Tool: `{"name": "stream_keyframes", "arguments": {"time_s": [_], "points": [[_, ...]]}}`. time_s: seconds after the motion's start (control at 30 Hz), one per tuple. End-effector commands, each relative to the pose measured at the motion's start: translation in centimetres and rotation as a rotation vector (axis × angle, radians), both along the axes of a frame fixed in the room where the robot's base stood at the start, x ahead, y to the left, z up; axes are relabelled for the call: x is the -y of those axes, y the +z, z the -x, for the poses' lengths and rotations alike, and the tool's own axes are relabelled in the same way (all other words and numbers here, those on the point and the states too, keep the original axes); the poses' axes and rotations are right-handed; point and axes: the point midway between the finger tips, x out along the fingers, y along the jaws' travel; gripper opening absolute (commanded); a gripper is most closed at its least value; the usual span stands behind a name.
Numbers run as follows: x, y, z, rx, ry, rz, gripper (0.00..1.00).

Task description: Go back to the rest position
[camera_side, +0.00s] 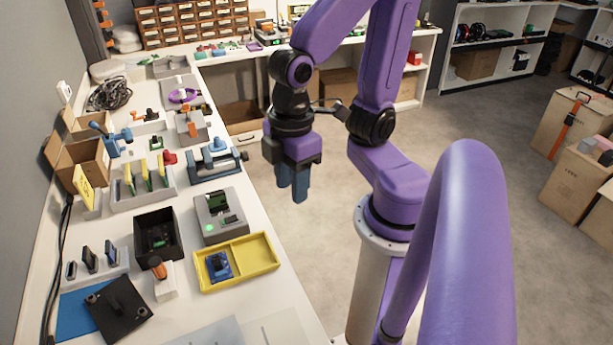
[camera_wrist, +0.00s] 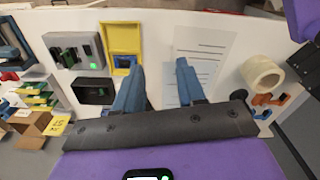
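My gripper (camera_side: 292,188) hangs with its blue fingers pointing down, beyond the right edge of the white bench in the side view. In the wrist view the two fingers of my gripper (camera_wrist: 160,66) stand apart with nothing between them. My purple arm is bent above the gripper and clear of the bench.
The bench (camera_side: 250,312) carries a yellow tray (camera_side: 257,258) with a blue part (camera_side: 218,265), a black box (camera_side: 157,235) and a grey tester (camera_side: 220,216). A tape roll (camera_wrist: 262,73) shows in the wrist view. Open floor (camera_side: 310,250) lies right of the bench.

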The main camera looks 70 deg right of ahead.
Motion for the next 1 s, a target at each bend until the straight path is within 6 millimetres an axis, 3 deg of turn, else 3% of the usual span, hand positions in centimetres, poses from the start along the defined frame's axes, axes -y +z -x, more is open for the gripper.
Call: {"name": "stream_keyframes", "arguments": {"time_s": [0.2, 1.0], "points": [[2.0, -0.3, 2.1, 0.002, 0.082, -0.001, 0.40], [2.0, -0.3, 2.1, 0.002, 0.083, -0.001, 0.40]]}}
